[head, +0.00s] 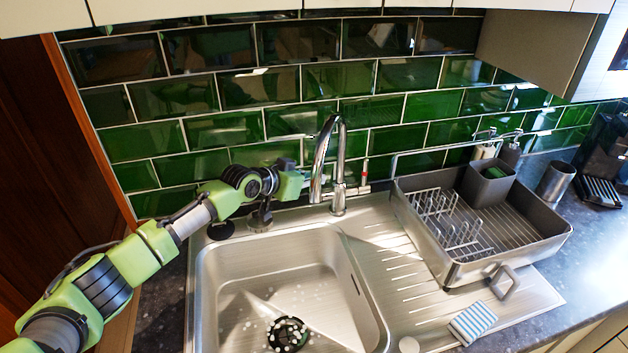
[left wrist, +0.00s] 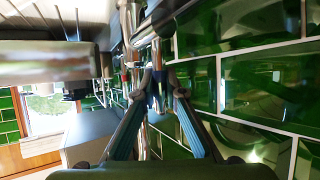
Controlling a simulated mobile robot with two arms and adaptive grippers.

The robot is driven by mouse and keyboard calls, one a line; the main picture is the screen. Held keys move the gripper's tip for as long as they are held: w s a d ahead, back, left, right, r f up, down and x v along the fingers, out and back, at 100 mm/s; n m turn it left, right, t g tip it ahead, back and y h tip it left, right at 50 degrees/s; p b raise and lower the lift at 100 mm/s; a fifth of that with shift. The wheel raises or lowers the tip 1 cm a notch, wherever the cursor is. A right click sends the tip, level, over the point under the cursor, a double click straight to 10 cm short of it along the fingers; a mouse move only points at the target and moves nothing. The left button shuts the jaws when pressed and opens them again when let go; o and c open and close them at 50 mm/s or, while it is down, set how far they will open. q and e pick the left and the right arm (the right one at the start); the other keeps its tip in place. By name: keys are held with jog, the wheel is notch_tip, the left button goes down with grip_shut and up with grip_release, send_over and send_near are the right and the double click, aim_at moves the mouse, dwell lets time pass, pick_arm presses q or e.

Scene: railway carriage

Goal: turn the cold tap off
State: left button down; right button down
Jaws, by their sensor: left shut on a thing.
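A chrome tap with a tall curved spout (head: 330,150) stands behind the sink, against the green tiles. A small handle with a red mark (head: 364,172) shows just right of the spout. My left gripper (head: 302,180) reaches in from the left, at the left side of the spout. In the left wrist view its two fingers (left wrist: 160,86) close in on a slim upright handle with a blue mark (left wrist: 157,100), which looks like the cold tap's. In the head view this handle is hidden behind the gripper and spout. My right gripper is not in view.
The steel sink basin (head: 225,270) is empty except for a dark drain strainer (head: 288,333). A grey dish rack (head: 540,245) stands on the right. A striped sponge (head: 472,322) lies on the drainboard. The tiled wall (head: 215,130) is close behind my left gripper.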

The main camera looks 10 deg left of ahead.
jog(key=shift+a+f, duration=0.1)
pick_arm(q)
jog(key=c, duration=2.1)
grip_release()
jog(key=shift+w+f, duration=0.1)
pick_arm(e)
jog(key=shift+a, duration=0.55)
pick_arm(q)
jog(key=shift+a, duration=0.1)
jog(key=v, duration=1.2)
jog(key=shift+w, duration=0.1)
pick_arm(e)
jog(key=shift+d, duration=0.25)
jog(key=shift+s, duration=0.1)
